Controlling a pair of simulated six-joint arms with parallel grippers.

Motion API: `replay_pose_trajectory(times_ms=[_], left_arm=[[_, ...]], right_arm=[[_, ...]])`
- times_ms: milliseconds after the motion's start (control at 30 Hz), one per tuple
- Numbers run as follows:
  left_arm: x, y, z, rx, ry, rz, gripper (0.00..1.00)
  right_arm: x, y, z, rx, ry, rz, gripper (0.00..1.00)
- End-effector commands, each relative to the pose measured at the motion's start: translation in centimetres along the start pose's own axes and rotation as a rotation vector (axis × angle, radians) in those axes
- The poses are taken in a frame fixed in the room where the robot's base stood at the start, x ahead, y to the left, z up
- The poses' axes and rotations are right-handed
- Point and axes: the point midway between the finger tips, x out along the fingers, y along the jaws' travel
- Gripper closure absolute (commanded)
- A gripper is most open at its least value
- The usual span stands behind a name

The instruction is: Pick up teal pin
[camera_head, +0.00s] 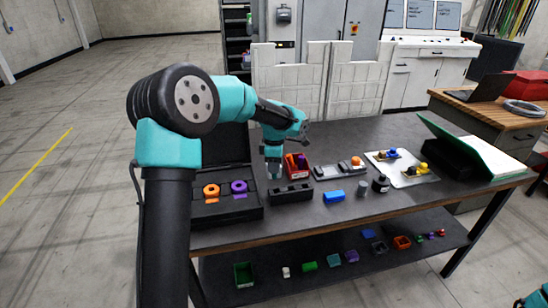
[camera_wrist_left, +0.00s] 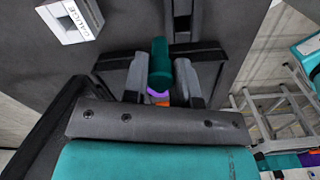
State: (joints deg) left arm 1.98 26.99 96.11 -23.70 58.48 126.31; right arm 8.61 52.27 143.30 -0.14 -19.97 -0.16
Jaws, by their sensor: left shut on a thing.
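The teal pin (camera_wrist_left: 160,64) is a short, dark teal cylinder between the two grey fingers of my left gripper (camera_wrist_left: 158,84) in the left wrist view. The fingers are shut on it. In the head view the left gripper (camera_head: 273,166) points down over the table, between the open black case and the red bin, just behind the black slotted block (camera_head: 291,194). A small teal piece shows at its tip; the pin's outline is hard to make out there. My right gripper is out of view.
The red bin (camera_head: 297,171) stands close right of the gripper. A blue block (camera_head: 333,196), grey cylinder (camera_head: 363,188) and black bottle (camera_head: 381,183) stand further right.

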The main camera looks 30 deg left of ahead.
Motion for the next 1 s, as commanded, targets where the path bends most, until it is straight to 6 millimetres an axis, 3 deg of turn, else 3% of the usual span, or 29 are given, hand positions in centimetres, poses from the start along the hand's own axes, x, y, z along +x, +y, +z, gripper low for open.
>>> replay_pose_trajectory(times_ms=[100, 300, 1000], left_arm=[[-0.2, -1.9, 0.2, 0.003, -0.001, 0.001, 1.00], [-0.3, -3.5, 0.4, 0.001, 0.000, 0.000, 1.00], [-0.9, -3.4, 0.4, -0.011, 0.000, 0.001, 1.00]], right_arm=[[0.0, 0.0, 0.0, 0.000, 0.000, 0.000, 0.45], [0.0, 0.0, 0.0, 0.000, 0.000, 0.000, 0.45], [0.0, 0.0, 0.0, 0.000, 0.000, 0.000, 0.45]])
